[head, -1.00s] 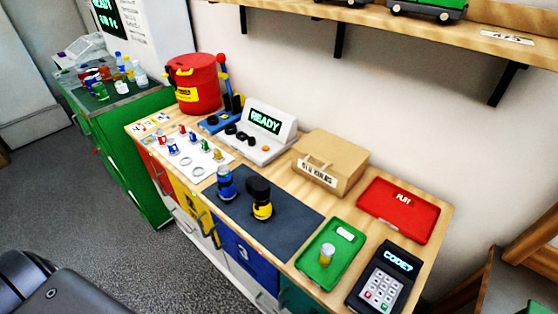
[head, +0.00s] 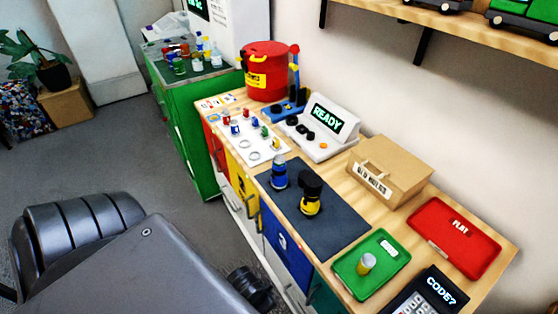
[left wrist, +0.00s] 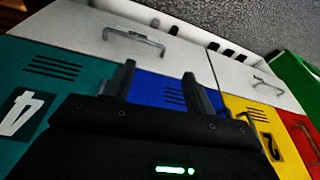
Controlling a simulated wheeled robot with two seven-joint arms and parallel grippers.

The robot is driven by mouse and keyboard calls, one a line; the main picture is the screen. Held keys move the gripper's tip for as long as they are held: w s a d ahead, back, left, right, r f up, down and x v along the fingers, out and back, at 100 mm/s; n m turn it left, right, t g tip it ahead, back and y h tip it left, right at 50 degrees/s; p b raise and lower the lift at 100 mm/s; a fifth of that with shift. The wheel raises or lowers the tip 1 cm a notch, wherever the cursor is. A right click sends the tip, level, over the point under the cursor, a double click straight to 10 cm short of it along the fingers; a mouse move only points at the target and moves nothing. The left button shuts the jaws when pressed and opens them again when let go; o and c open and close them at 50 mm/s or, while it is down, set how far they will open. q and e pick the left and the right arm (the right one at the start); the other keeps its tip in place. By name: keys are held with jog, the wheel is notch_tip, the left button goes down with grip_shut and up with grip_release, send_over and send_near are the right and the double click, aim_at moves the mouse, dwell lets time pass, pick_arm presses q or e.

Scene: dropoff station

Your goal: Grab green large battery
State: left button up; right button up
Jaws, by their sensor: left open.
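A green bottle-like or battery-like cylinder (head: 179,66) stands among several small coloured items on the far green cabinet; I cannot tell if it is the large green battery. A small green piece (head: 264,131) sits on the white board on the bench, too small to identify. My left gripper (left wrist: 158,85) is open and empty in the left wrist view, facing the bench's coloured doors. In the head view my left arm fills the lower left. My right gripper is not in view.
The bench carries a dark mat (head: 335,225) with a blue cylinder (head: 279,172) and a black-yellow object (head: 311,195), a cardboard box (head: 390,172), a red tray (head: 455,238), a keypad (head: 432,295) and a red drum (head: 266,72). The grey floor (head: 110,150) is clear.

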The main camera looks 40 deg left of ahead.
pick_arm(q)
jog(key=w+a+r+t, duration=0.2)
jog(key=a+r, duration=0.2)
jog(key=r, duration=0.6)
jog(key=n+t+h, duration=0.1)
jog(key=t, duration=0.8)
send_near(279, 157)
jog(key=b+x, duration=0.3)
jog(key=x, duration=0.1)
jog(key=shift+w+a, duration=0.1)
jog(key=shift+w, duration=0.15)
jog(key=shift+w+f, duration=0.15)
jog(key=shift+w, duration=0.35)
jog(key=shift+g, duration=0.3)
jog(key=b+x, duration=0.1)
jog(key=x, duration=0.3)
jog(key=shift+w+d+f, duration=0.2)
jog(key=shift+w+d, duration=0.05)
jog(key=shift+w, duration=0.1)
